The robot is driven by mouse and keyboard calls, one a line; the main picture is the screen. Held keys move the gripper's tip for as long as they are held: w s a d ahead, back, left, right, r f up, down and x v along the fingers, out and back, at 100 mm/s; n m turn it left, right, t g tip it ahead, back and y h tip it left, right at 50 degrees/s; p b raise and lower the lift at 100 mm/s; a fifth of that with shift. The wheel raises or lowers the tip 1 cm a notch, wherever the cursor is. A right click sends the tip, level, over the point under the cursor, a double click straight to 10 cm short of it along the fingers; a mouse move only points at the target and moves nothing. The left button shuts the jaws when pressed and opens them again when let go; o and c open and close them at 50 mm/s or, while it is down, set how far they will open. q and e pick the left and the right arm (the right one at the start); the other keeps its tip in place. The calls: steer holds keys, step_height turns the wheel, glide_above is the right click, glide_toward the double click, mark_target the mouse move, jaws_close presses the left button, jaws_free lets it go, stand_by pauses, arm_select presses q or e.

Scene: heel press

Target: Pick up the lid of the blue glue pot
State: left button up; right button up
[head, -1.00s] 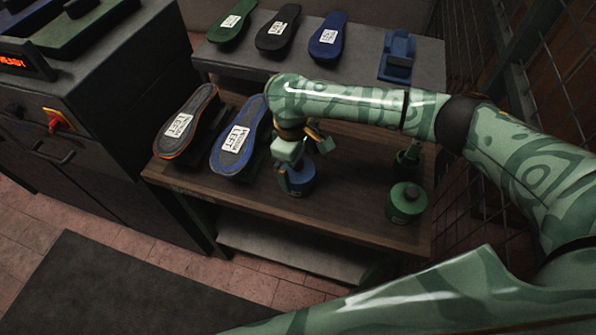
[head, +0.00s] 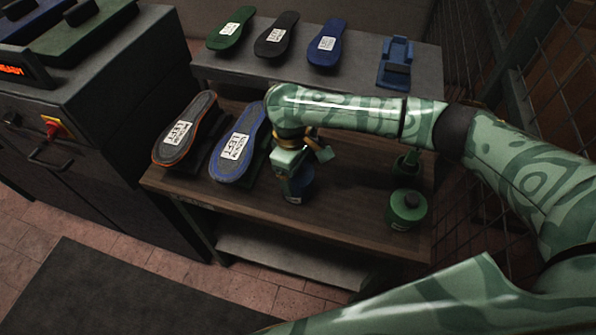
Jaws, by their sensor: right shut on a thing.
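The blue glue pot (head: 303,191) stands on the brown wooden bench, right of the blue-edged sole. My right gripper (head: 293,182) points down over it, with its fingers at the pot's top. The gripper is shut on the lid of the blue glue pot, which the fingers and hand mostly hide. I cannot tell whether the lid is apart from the pot. A white label shows low on the pot's front. My left gripper is not in view.
An orange-edged sole (head: 184,130) and a blue-edged sole (head: 240,146) lie at left. The grey back shelf (head: 358,55) holds several soles and a blue stand (head: 396,62). A wire fence borders the right.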

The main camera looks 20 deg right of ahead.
step_height(320, 180, up, 3)
steer(key=shift+f+p, duration=0.15)
steer(key=shift+p, duration=0.35)
steer(key=s+a+r+p, duration=0.3)
steer(key=a+r, duration=0.1)
steer(key=a, duration=0.2)
steer(key=s+a+r+p, duration=0.2)
steer(key=a+r+p, duration=0.1)
steer(key=a+r, duration=0.2)
steer(key=shift+s+a+p, duration=0.4)
steer(key=shift+a, duration=0.5)
